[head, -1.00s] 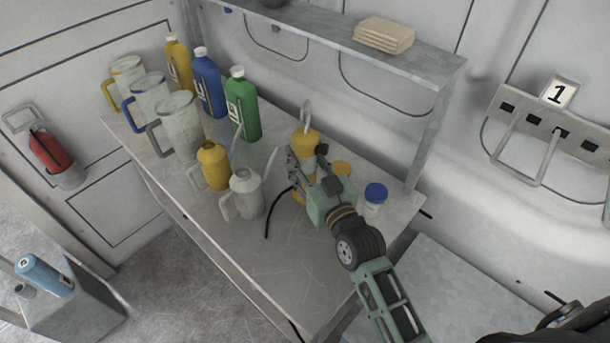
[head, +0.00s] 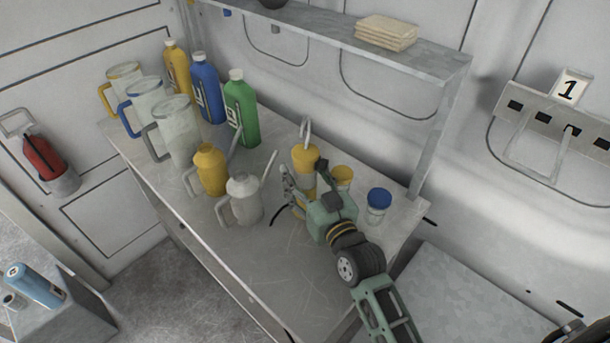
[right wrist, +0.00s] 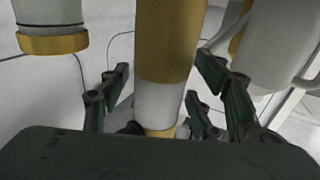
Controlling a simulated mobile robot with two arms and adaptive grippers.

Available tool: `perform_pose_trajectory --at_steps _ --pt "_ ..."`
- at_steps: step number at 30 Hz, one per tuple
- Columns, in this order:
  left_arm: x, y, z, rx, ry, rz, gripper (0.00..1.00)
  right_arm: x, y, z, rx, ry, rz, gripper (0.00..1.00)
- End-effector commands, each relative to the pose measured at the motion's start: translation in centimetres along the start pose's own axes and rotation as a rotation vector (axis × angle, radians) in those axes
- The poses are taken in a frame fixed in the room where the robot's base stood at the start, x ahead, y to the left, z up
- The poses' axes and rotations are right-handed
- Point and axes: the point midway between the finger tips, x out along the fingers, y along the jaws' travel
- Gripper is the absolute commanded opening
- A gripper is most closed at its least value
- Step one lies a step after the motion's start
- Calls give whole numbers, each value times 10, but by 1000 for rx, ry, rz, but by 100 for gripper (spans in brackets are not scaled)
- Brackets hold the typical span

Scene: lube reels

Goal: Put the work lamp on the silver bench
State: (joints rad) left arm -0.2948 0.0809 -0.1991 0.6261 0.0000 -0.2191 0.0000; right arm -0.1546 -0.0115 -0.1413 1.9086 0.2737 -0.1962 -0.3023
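The work lamp (head: 304,155), a yellow cylinder with a pale band and a hook on top, stands upright on a scratched silver-grey metal bench (head: 265,265). A dark cable curves away near its base. In the head view my right gripper (head: 298,185) is low in front of the lamp and partly covers it. In the right wrist view the lamp (right wrist: 168,50) stands between the open fingers, with a small gap at the left finger; contact at the right one is unclear. My left gripper is out of view.
A grey oil can (head: 243,198) and a yellow one (head: 210,170) stand left of the lamp. Jugs and bottles (head: 241,105) fill the far left. A blue-capped jar (head: 378,205) and a yellow-lidded jar (head: 342,178) stand close right. A shelf (head: 430,65) overhangs behind. Another flat metal surface (head: 465,290) lies lower right.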

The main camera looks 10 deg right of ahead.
Motion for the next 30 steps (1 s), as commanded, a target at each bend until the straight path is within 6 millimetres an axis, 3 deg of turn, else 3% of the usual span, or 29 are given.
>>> perform_pose_trajectory --at_steps 11,24,30 --pt "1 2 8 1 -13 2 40 -8 0 0 0 -2 0 58" --pt "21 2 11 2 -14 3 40 -96 0 0 -1 -3 0 58" --pt "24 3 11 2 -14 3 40 -117 0 -2 0 0 0 58"
